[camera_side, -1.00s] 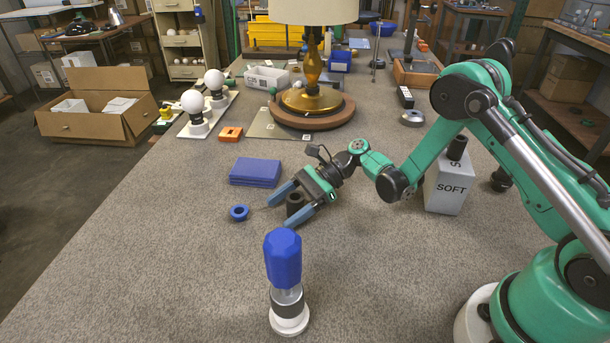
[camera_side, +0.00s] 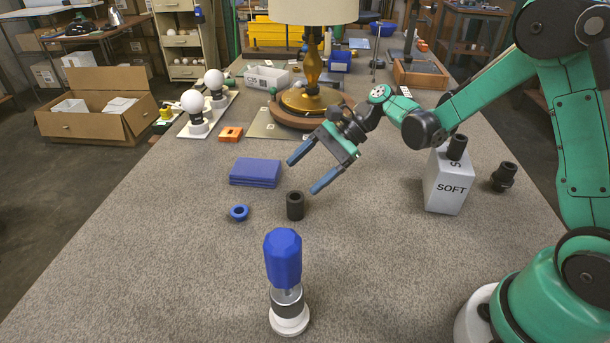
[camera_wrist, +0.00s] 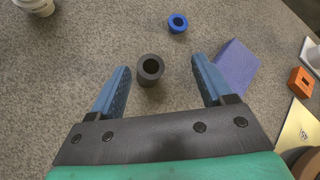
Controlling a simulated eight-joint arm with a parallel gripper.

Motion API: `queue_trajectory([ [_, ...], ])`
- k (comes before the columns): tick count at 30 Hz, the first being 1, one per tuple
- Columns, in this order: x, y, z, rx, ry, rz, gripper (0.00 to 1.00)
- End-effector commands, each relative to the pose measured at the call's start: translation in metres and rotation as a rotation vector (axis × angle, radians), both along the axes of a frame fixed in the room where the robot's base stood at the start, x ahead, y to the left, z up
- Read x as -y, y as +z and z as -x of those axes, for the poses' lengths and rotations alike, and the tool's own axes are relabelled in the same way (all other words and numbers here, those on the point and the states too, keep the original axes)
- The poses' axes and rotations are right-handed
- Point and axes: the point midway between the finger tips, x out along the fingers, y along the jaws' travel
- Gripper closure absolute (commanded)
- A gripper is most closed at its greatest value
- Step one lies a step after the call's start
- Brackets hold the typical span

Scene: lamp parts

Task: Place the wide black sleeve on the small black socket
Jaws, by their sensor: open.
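A black hollow cylinder (camera_side: 295,207), apparently the wide sleeve, stands upright on the grey table. In the wrist view its open top (camera_wrist: 151,68) shows between the fingers. I cannot tell whether a socket is inside or under it.
A blue ring (camera_side: 239,212) and a blue block (camera_side: 255,172) lie left of the cylinder. A blue-handled tool (camera_side: 283,258) stands in a white base (camera_side: 289,325) in front. A white SOFT block (camera_side: 448,183) stands right. The lamp (camera_side: 312,80) is behind.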

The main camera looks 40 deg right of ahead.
Motion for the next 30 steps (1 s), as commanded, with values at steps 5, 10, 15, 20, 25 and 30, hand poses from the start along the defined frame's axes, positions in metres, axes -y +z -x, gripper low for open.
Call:
queue_trajectory([
  [5,0.001,0.034,0.022,0.262,0.169,0.329,0.27],
  [10,0.010,0.055,0.053,0.504,0.401,0.658,0.27],
  [15,0.024,0.066,0.084,0.715,0.680,0.973,0.27],
  [20,0.035,0.069,0.102,0.843,0.899,1.187,0.27],
  [25,0.040,0.070,0.108,0.895,1.007,1.285,0.20],
  [30,0.040,0.070,0.109,0.900,1.020,1.295,0.20],
])
